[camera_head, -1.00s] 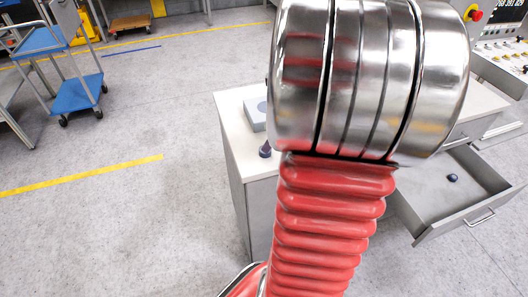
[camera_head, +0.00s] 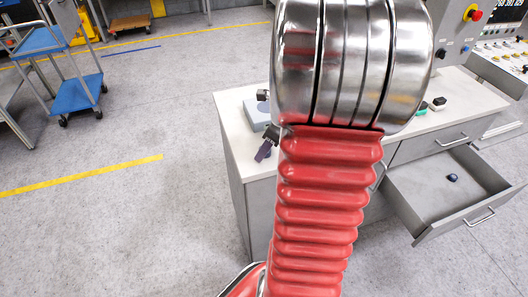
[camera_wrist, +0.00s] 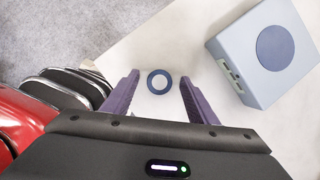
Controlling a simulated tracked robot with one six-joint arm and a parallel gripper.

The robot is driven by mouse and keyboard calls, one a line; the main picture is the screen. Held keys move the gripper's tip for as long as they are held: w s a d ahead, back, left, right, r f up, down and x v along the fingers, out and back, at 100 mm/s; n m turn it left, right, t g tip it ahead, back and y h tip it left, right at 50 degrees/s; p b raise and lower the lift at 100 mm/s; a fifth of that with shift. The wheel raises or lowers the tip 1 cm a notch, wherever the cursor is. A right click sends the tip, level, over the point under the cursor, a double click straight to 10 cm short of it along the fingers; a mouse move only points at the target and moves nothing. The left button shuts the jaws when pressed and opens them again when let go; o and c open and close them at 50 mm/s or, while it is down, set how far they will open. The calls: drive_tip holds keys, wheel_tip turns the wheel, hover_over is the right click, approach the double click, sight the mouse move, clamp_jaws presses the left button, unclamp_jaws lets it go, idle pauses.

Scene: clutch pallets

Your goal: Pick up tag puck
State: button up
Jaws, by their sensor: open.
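A small round puck (camera_wrist: 159,82) with a blue rim and a pale centre lies on the white worktop in the wrist view. It is most likely the tag puck. My gripper (camera_wrist: 160,85) is open, with its two purple fingers on either side of the puck. I see no finger touching it, and the height of the fingers above the worktop is hard to tell. In the head view my gripper (camera_head: 265,152) shows partly beside my red arm, over the left part of the worktop; the puck cannot be made out there.
A grey-blue box (camera_wrist: 240,72) with a dark blue disc on top and ports on its side stands right of the puck. An open drawer (camera_head: 432,207) holds a small dark round object (camera_head: 452,178). Small items (camera_head: 438,103) lie on the worktop's right part. The worktop (camera_head: 232,118) ends at left.

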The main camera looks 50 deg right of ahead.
drive_tip(key=shift+c, duration=0.5)
drive_tip(key=c, duration=1)
